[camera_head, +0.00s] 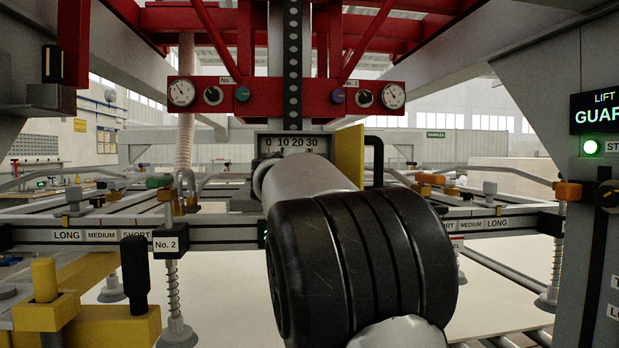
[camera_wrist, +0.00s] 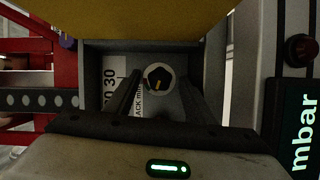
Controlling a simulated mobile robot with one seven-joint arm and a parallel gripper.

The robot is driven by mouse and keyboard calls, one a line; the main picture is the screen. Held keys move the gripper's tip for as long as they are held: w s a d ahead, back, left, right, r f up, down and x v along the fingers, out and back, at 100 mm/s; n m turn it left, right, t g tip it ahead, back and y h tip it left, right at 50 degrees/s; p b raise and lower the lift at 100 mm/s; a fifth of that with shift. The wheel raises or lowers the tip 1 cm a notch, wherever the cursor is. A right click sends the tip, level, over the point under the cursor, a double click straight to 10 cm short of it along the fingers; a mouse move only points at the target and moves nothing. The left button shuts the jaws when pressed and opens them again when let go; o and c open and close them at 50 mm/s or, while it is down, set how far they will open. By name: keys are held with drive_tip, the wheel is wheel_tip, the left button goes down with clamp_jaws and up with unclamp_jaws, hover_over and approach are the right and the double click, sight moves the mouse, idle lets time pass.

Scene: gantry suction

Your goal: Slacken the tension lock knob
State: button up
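I see no contact, and the depth gap is hard to judge. In the head view my arm covers the knob and gripper; the housing's 0–30 scale (camera_head: 290,143) shows above it.
A yellow plate (camera_head: 349,155) stands close beside the housing, also along the top of the wrist view (camera_wrist: 130,18). A black handle (camera_head: 375,160) is right of it. The red beam (camera_head: 290,97) with gauges crosses above. A grey post (camera_wrist: 248,60) stands at right.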

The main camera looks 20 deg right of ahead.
drive_tip(key=b+v, duration=0.1)
drive_tip(key=v, duration=1.6)
drive_tip(key=shift+a+b, duration=0.15)
drive_tip(key=shift+b, duration=0.25)
drive_tip(key=shift+s, duration=0.1)
